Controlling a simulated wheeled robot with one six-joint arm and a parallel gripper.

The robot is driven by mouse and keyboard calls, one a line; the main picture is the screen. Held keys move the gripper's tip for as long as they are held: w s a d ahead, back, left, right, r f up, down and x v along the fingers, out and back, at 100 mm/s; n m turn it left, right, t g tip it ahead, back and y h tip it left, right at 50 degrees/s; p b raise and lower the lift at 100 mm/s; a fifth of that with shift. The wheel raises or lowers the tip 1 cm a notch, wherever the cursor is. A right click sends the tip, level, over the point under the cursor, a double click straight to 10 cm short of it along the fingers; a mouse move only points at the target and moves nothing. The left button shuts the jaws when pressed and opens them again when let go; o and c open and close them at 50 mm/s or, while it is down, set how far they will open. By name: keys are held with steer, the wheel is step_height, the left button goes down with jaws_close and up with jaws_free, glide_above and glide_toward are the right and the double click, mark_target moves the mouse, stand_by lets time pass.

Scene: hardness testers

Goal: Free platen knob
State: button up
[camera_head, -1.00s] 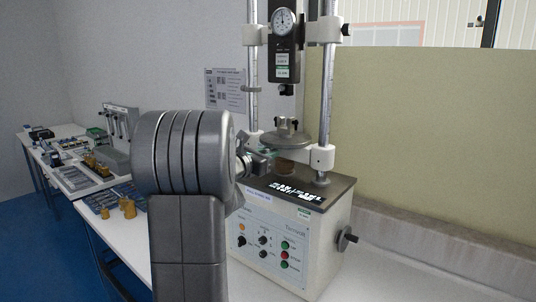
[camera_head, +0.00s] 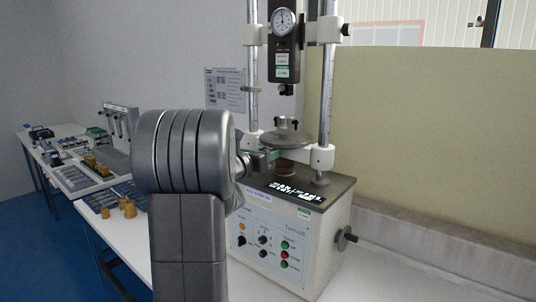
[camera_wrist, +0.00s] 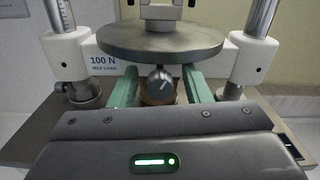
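The platen knob (camera_wrist: 161,82) is a small dark rounded knob with a light mark, under the round grey platen (camera_wrist: 160,40) in the wrist view. A brass-coloured piece shows below it. My gripper (camera_wrist: 160,86) is open, with one green finger on each side of the knob and a visible gap on both sides. In the head view my gripper (camera_head: 275,155) reaches in from the left below the platen (camera_head: 286,139). The knob cannot be made out clearly there.
Two upright columns in white clamps (camera_head: 321,157) flank the platen. The gauge head (camera_head: 284,40) hangs above it. The tester's control box (camera_head: 275,245) stands below, with a crank on its right side. Brass weights (camera_head: 128,208) and trays lie on the bench at left.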

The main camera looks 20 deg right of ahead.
steer(key=b+v, duration=0.2)
steer(key=v, duration=1.1)
steer(key=shift+s+a, duration=0.25)
steer(key=shift+a, duration=0.05)
